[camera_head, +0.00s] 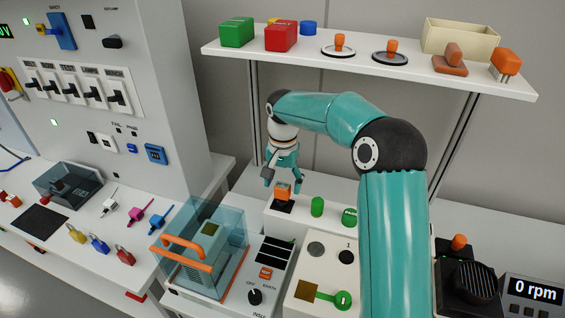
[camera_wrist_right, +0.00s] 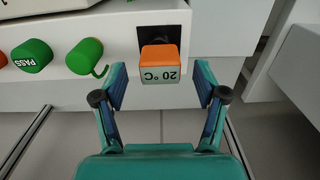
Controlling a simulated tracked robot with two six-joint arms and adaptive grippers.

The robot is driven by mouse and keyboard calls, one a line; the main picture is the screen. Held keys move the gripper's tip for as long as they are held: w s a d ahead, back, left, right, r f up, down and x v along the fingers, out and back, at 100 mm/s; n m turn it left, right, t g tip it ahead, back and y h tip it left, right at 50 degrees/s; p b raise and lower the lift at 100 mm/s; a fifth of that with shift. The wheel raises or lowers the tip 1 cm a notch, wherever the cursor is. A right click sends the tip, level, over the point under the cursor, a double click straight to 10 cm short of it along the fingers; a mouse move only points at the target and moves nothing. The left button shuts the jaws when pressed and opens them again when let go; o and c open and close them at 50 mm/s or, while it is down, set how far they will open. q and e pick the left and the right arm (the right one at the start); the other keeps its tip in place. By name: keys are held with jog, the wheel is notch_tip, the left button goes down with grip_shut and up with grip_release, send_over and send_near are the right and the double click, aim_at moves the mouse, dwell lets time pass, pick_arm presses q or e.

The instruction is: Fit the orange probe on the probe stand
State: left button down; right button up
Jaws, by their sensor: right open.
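A small orange-topped block (camera_head: 283,189) with a grey face sits on a black base (camera_head: 281,207) on the white ledge. In the right wrist view the block (camera_wrist_right: 160,57) reads "20 °C". I take it for the orange probe and the black base for its stand, but cannot confirm either. My right gripper (camera_head: 283,182) is open, pointing down at the block. In the wrist view its two fingers stand apart, one on each side of the block's near end, with visible gaps. My left gripper is not in view.
Green knobs (camera_head: 317,207) stand right of the block on the ledge. A clear box with orange handle (camera_head: 184,245) stands in front, left. The shelf above (camera_head: 370,67) holds colored boxes, orange-handled pieces and an orange two-pronged piece (camera_head: 507,62). My right arm hides part of the bench.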

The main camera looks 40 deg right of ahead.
aim_at(283, 185)
notch_tip(283, 185, up, 10)
jog(key=shift+f, duration=0.25)
dwell(0.5)
